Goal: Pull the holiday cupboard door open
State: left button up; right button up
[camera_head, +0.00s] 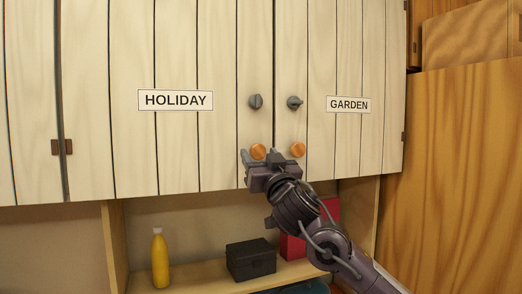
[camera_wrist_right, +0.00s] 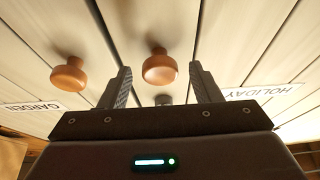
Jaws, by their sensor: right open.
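The cream plank holiday door (camera_head: 180,150) is closed and bears a HOLIDAY label (camera_head: 175,100). Near its right edge are a grey turn latch (camera_head: 255,101), standing roughly upright, and below it a round orange wooden knob (camera_head: 258,151). My right gripper (camera_head: 262,157) is open at this knob. In the right wrist view, where the labels appear upside down, the holiday knob (camera_wrist_right: 160,67) shows between the two spread fingers (camera_wrist_right: 162,75), with a gap on each side. I cannot tell how deep it sits between them. My left gripper is out of view.
The garden door (camera_head: 350,150) adjoins on the right, with its own latch (camera_head: 294,102), turned sideways, and knob (camera_head: 297,149). Below are a yellow bottle (camera_head: 160,260), a black box (camera_head: 251,260) and a red box (camera_head: 292,248). A tall wooden cabinet (camera_head: 455,180) stands right.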

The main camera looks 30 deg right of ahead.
grip_shut()
dwell(0.4)
